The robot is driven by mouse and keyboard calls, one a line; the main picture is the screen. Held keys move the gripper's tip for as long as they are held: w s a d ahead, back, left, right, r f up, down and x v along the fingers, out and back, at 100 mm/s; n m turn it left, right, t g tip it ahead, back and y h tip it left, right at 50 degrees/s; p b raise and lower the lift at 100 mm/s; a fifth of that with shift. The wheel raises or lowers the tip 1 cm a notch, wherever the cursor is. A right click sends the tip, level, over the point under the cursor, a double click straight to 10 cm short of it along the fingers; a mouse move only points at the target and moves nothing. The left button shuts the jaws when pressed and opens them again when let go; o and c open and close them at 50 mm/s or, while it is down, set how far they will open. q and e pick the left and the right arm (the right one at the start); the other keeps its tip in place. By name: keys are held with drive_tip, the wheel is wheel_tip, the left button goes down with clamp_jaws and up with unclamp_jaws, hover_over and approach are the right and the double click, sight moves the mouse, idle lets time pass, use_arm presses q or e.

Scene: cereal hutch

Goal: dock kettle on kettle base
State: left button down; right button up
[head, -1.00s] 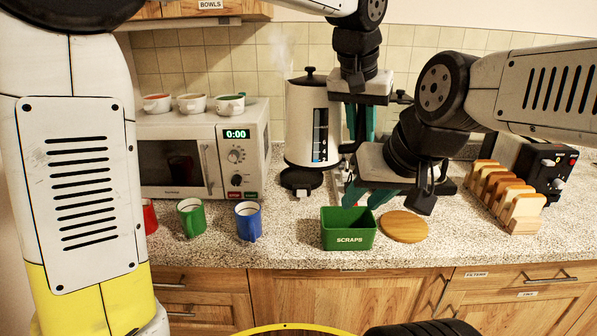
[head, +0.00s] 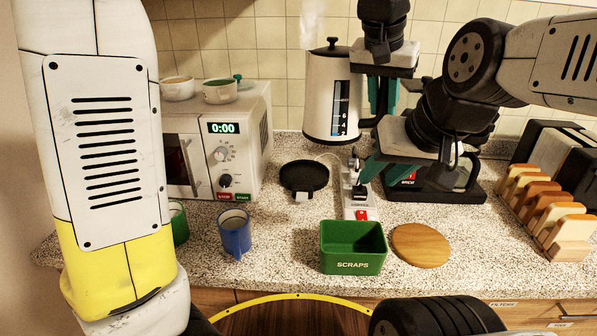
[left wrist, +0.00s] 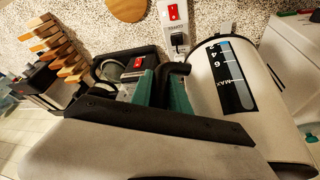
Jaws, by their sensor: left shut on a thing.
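The white and black kettle (head: 325,95), with its level window facing me, hangs above and slightly right of the round black kettle base (head: 303,177). There is a clear gap between them in the head view. The base lies on the counter right of the microwave. My left gripper (head: 383,100) is shut on the kettle's handle, at the kettle's right side; in the left wrist view the teal fingers (left wrist: 168,92) meet the black handle (left wrist: 178,70) beside the kettle body (left wrist: 240,95). My right gripper (head: 385,175) is lower, fingers apart, with nothing visible between them.
The microwave (head: 215,145) stands left of the base. A power strip (head: 357,205) lies right of it. A green scraps bin (head: 352,262), a wooden disc (head: 420,245) and a blue mug (head: 234,235) are in front. A black appliance (head: 440,192) and bread rack (head: 545,210) stand at right.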

use_arm(q)
drive_tip(key=shift+w, duration=0.15)
drive_tip(key=w+a+f, duration=0.3)
drive_tip(key=w+f, duration=0.4)
drive_tip(key=f, duration=0.3)
drive_tip(key=w+a+f, duration=0.3)
drive_tip(key=w+f, duration=0.5)
drive_tip(key=f, duration=0.2)
drive_tip(key=shift+w+f, duration=0.25)
drive_tip(key=shift+w, duration=0.05)
drive_tip(key=shift+f, duration=0.65)
idle(1.3)
drive_tip(key=c, duration=1.5)
unclamp_jaws()
drive_tip(key=shift+v, duration=5.45)
